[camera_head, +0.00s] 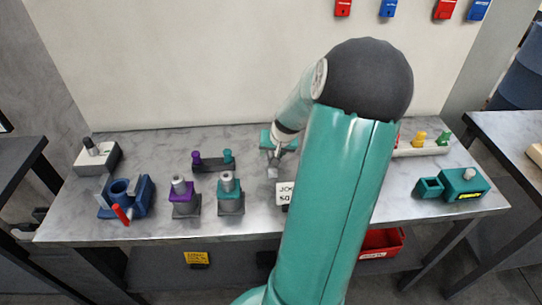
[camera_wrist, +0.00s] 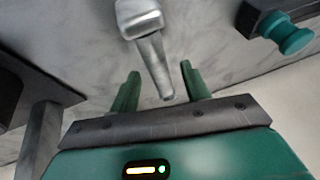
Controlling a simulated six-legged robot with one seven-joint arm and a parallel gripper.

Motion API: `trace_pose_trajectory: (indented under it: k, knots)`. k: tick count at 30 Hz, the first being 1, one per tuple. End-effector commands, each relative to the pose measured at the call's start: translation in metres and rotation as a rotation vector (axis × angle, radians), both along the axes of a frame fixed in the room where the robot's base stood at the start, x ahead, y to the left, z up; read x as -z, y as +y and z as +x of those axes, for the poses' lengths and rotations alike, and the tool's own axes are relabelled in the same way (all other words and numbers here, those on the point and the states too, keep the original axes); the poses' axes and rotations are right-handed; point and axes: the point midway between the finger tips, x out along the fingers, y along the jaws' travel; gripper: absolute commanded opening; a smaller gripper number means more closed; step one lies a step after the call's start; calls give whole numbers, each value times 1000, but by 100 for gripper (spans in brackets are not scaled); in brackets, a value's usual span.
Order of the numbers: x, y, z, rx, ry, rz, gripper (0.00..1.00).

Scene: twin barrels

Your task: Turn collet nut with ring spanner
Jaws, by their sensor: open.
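My gripper (camera_wrist: 160,70) is open in the wrist view, with its two green fingers apart. A silver tool (camera_wrist: 155,62), which looks like the spanner, has its tapered handle end between the fingers, with a visible gap on each side. Its blocky head (camera_wrist: 138,16) lies beyond the fingertips; I cannot make out a ring. In the head view my gripper (camera_head: 280,150) is low over the back middle of the bench, partly hidden by my arm. A purple fixture (camera_head: 184,205) and a teal fixture (camera_head: 230,204) each carry a grey cylinder on top. I cannot tell which part is the collet nut.
A dark rack with purple and teal knobs (camera_head: 213,164) stands left of my gripper; a teal knob (camera_wrist: 290,36) shows in the wrist view. A white sign (camera_head: 285,192) stands in front. A blue holder (camera_head: 125,195) is at left, a teal box (camera_head: 464,184) at right.

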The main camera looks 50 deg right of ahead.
Motion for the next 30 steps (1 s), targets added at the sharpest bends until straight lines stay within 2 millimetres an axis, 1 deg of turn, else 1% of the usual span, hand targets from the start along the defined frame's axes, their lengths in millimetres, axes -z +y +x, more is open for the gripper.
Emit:
trace_pose_trajectory:
  k: [3, 30]
  knots:
    - [6, -2, 3, -1, -1, -2, 47]
    - [11, -1, 3, 0, -1, -1, 47]
